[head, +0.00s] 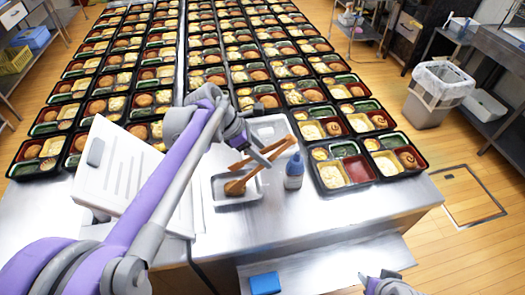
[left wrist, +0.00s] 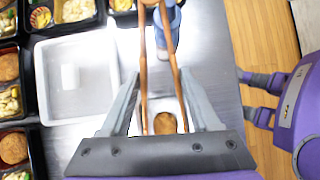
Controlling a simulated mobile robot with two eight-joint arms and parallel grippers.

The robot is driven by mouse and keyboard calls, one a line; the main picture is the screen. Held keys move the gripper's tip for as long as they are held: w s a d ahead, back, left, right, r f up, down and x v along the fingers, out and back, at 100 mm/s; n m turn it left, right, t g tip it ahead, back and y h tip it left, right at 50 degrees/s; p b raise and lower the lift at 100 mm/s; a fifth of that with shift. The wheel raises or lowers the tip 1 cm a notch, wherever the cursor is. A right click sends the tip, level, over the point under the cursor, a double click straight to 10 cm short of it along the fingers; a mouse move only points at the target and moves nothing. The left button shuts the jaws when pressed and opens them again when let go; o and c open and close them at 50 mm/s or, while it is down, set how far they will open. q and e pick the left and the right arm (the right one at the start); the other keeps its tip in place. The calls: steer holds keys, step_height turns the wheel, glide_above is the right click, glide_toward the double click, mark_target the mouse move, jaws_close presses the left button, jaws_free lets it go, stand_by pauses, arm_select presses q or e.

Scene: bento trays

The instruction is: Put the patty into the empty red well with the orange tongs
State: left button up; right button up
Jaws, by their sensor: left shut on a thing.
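My left gripper (head: 245,138) is shut on the orange tongs (head: 277,150). In the left wrist view its fingers (left wrist: 160,100) stand either side of the two tong arms (left wrist: 144,62). The brown patty (head: 234,188) is in a small white tray (head: 252,198). It also shows in the left wrist view (left wrist: 165,123) between the tong arms; I cannot tell whether they touch it. The bento with the empty red well (head: 358,169) is at the front right. My right gripper (head: 376,278) is at the bottom edge, open and empty, and also shows in the left wrist view (left wrist: 245,94).
A blue-and-white bottle (head: 293,173) stands between the small tray and the bento. A larger white tray (head: 270,124) lies behind the tongs. Filled bentos cover the back. The front right counter is clear.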

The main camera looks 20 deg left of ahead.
arm_select(q)
steer(key=shift+f, duration=0.2)
arm_select(e)
steer(key=shift+f, duration=0.1)
arm_select(q)
step_height(320, 180, down, 3)
steer(key=shift+f+b, duration=0.15)
steer(key=shift+b, duration=0.95)
arm_select(e)
steer(key=shift+s+f, duration=0.2)
steer(key=shift+f, duration=0.45)
steer(key=shift+s+f, duration=0.15)
steer(key=shift+f, duration=0.45)
arm_select(q)
jaws_close()
arm_select(e)
steer(key=shift+r, duration=0.1)
arm_select(q)
step_height(320, 180, up, 10)
steer(key=p, duration=0.5)
steer(key=shift+p, duration=0.4)
arm_select(e)
step_height(320, 180, up, 7)
steer(key=w, duration=0.2)
steer(key=shift+w, duration=0.2)
steer(key=shift+r, duration=0.1)
